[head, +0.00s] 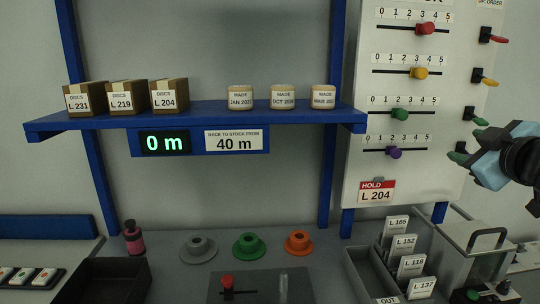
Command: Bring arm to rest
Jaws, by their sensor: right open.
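My right gripper (467,146) comes in from the right edge, in front of the right side of the white panel (357,80). It is pale blue with dark fingertips. Its jaws are apart and nothing shows between them. It overlaps the lowest of the levers on the panel's side, and I cannot tell whether it touches it. My left gripper is not in view.
The panel has red (425,28), yellow (420,73), green (400,114) and purple (393,152) sliders. A blue shelf (205,113) holds boxes and jars. Below stand a card tray (364,268), a lidded container (452,262) and coloured spools (249,246).

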